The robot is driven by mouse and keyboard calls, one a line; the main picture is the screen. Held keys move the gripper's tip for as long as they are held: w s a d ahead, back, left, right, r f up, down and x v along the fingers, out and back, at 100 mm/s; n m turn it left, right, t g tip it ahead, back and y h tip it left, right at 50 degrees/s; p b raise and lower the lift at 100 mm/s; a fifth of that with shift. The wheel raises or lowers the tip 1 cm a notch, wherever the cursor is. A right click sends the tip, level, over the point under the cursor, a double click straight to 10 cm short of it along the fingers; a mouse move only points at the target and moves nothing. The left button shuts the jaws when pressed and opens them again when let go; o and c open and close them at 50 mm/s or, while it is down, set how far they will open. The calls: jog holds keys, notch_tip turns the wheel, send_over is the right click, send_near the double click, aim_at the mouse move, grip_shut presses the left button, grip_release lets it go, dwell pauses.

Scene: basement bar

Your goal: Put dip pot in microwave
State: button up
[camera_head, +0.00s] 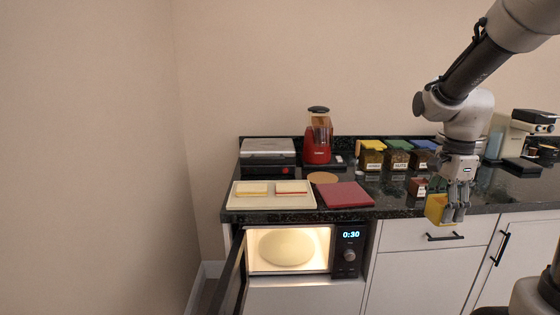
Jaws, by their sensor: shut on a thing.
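My gripper (456,205) is in front of the counter's front edge at the right, pointing down, and is shut on a small yellow pot (436,209), which I take to be the dip pot. The fingers hide part of the pot, and its contents cannot be made out. The microwave (350,262) is built in below the counter, left of my gripper. Its door (232,274) stands open, swung out at the left. The inside is lit and holds only a round pale turntable plate (288,248). The display reads 0:30.
Several lidded containers (397,155) stand behind my gripper. A coffee machine (530,130) is far right.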

jog(key=w+n, duration=0.2)
jog(key=n, duration=0.1)
jog(key=shift+d+r, duration=0.1)
jog(key=shift+r, duration=0.05)
jog(key=w+a+f+n, duration=0.4)
jog(key=w+f+n, duration=0.5)
jog(key=n, duration=0.2)
jog(key=a+f+n, duration=0.3)
jog(key=a+f, duration=0.3)
jog(key=f, duration=0.6)
jog(key=shift+s, duration=0.15)
